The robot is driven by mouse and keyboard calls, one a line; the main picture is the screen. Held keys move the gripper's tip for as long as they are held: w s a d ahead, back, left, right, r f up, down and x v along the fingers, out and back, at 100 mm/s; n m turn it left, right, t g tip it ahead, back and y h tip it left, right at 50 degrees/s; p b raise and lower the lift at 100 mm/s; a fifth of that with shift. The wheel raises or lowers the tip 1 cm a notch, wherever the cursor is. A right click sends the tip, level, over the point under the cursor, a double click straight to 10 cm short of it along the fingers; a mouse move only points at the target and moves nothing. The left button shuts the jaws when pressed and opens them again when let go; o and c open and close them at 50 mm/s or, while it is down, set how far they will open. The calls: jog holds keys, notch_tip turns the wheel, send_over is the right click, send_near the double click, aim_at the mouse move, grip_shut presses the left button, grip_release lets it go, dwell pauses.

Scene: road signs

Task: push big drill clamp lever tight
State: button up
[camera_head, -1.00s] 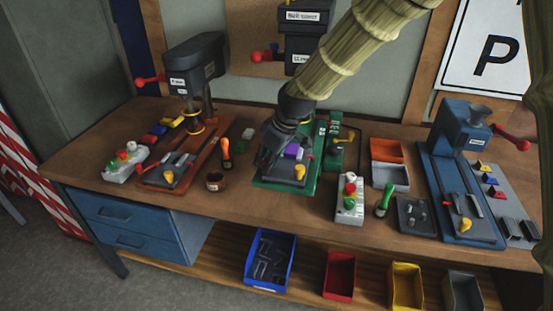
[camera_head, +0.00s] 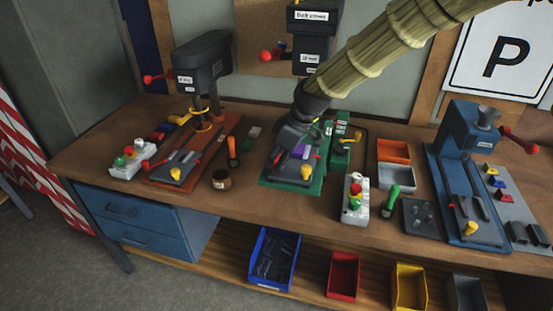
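The middle drill press, the tallest one, has a dark head (camera_head: 312,60) and a green base (camera_head: 300,187). A grey vise or clamp with a purple block (camera_head: 299,152) is on this base. A yellow knob (camera_head: 306,172) is at its front, and a thin red lever (camera_head: 316,163) stands beside it. My gripper (camera_head: 280,160) is low over the left side of this clamp, close to the purple block. Its dark fingers blend with the grey clamp, so contact and finger opening are unclear. My arm hides the drill's lower column.
A smaller drill on an orange base (camera_head: 160,180) stands left, a blue machine (camera_head: 462,140) right. A brown cup (camera_head: 221,180), orange-handled tool (camera_head: 232,150), button box (camera_head: 354,195) and green-handled tool (camera_head: 391,200) are near the green base. Bins sit on the lower shelf.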

jog(key=o, duration=0.4)
jog(key=v, duration=1.2)
